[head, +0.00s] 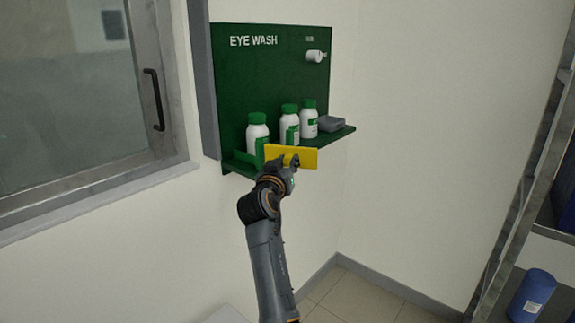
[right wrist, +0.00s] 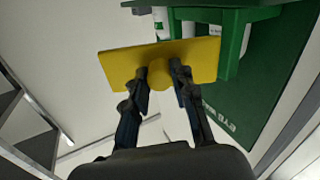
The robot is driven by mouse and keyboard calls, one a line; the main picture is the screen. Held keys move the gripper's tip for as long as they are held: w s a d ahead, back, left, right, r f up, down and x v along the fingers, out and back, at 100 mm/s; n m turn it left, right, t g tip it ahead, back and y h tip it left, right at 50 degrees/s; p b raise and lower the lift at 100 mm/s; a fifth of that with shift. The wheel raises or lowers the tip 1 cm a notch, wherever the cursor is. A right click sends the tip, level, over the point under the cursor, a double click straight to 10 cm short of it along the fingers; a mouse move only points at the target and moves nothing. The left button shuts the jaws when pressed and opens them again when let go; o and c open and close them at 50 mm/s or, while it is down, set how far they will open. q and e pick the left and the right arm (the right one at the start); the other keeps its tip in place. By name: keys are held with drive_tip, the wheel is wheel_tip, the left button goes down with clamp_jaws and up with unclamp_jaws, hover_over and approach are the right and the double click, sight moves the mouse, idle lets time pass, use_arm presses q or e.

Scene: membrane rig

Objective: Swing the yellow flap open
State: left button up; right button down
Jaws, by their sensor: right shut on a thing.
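The yellow flap (head: 309,158) is a flat rectangular plate at the front of the green eye wash station's shelf (head: 338,133). It stands out in front of the bottles in the head view. In the right wrist view the flap (right wrist: 205,57) has a round yellow knob (right wrist: 159,74) on its near face. My right gripper (head: 288,161) is at the flap's lower middle, its two fingers (right wrist: 160,77) on either side of the knob and shut on it. The flap's hinge is not clearly visible. My left gripper is not in view.
Several white bottles with green caps (head: 289,125) and a grey box (head: 331,123) stand on the shelf. A window (head: 85,75) with a black handle is at left. A metal rack (head: 530,190) with blue containers (head: 532,293) is at right. The space between is clear.

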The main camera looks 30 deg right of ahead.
drive_tip(key=c, duration=1.1)
unclamp_jaws()
drive_tip(key=shift+w, duration=0.1)
wheel_tip(320, 180, up, 10)
drive_tip(key=shift+r, duration=0.1)
